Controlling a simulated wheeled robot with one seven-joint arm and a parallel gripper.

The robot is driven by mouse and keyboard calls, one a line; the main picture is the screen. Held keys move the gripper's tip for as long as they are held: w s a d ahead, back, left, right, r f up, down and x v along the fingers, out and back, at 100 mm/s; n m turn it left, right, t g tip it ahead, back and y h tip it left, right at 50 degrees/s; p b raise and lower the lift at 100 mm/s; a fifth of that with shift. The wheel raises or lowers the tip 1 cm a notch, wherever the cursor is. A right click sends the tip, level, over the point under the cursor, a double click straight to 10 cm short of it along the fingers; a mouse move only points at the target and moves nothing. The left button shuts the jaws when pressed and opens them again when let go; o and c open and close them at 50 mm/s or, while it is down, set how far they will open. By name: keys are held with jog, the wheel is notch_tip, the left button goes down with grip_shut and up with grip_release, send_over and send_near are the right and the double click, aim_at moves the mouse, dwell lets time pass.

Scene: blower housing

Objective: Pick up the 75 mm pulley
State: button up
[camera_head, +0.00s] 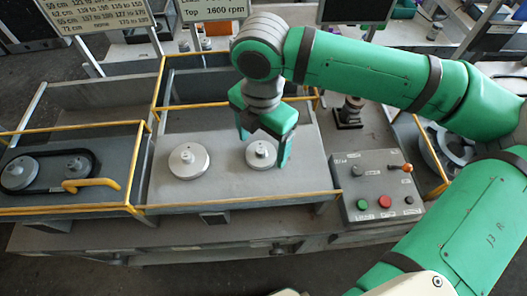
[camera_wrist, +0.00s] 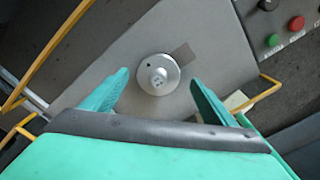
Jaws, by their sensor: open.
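Two light-grey pulleys with raised hubs sit on the grey middle plate (camera_head: 225,190). The smaller pulley (camera_head: 261,155) is on the right and the larger pulley (camera_head: 188,161) is on the left. No size marking is readable on either. My green gripper (camera_head: 263,150) is open and pointing down over the smaller pulley, one finger on each side of it. In the wrist view, a single round pulley (camera_wrist: 158,75) shows between and beyond the open fingertips, with nothing held. I cannot tell whether the fingers are above its rim or level with it.
Yellow rails (camera_head: 240,203) edge the middle bay. A left bay holds two belted pulleys (camera_head: 47,172) and a yellow handle (camera_head: 92,184). A control box (camera_head: 377,187) with red and green buttons stands at right. Signs (camera_head: 215,10) stand behind. The plate's front left is clear.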

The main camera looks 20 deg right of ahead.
jog(key=shift+a+f, duration=0.25)
jog(key=shift+f, duration=0.85)
jog(key=shift+d, duration=0.15)
jog(key=c, duration=1.2)
jog(key=shift+o, duration=0.2)
jog(key=shift+r, duration=0.15)
jog(key=shift+w+r, duration=0.15)
jog(key=shift+r, duration=0.45)
jog(key=s+d+r, duration=0.1)
jog(key=s+r, duration=1.3)
jog(key=r, duration=0.2)
jog(key=shift+d+r, duration=0.3)
jog(key=shift+d, duration=0.1)
